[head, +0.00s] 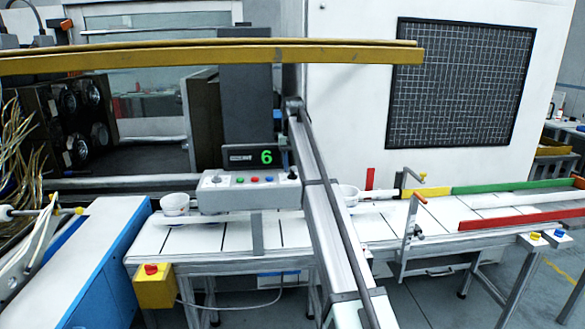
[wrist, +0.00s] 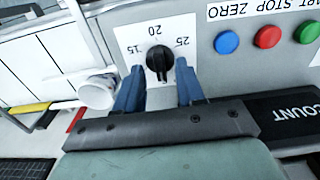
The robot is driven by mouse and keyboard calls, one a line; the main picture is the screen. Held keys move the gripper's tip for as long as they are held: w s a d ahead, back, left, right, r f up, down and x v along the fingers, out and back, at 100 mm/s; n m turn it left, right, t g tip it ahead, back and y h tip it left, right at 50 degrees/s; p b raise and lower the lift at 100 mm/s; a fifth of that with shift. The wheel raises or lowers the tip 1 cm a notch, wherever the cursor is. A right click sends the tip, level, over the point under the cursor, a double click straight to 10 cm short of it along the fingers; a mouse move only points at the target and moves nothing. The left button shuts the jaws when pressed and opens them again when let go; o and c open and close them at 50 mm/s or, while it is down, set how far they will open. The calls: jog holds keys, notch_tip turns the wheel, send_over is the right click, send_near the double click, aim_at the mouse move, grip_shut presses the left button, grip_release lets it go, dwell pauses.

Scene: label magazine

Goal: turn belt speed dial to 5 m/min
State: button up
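In the wrist view a black dial (wrist: 159,58) sits on a white scale plate with 15, 20 and 25 visible around it. Other scale figures are hidden or out of view. I cannot read its setting surely. My gripper (wrist: 160,82) is open, with one blue finger on either side of the dial; I cannot tell whether they touch it. In the head view this dial is the black knob (head: 292,174) at the right end of the grey control box (head: 245,195). I cannot make out my gripper surely there.
Blue (wrist: 227,42), red (wrist: 267,37) and green (wrist: 307,32) buttons are beside the dial. A count display (head: 252,157) reading 6 stands behind the box. Another knob (head: 215,180) is at the box's left end. White bowls (head: 175,203) stand on the conveyor (head: 210,238).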

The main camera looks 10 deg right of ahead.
aim_at(293, 171)
notch_tip(293, 171, up, 6)
jog(key=shift+r, duration=0.2)
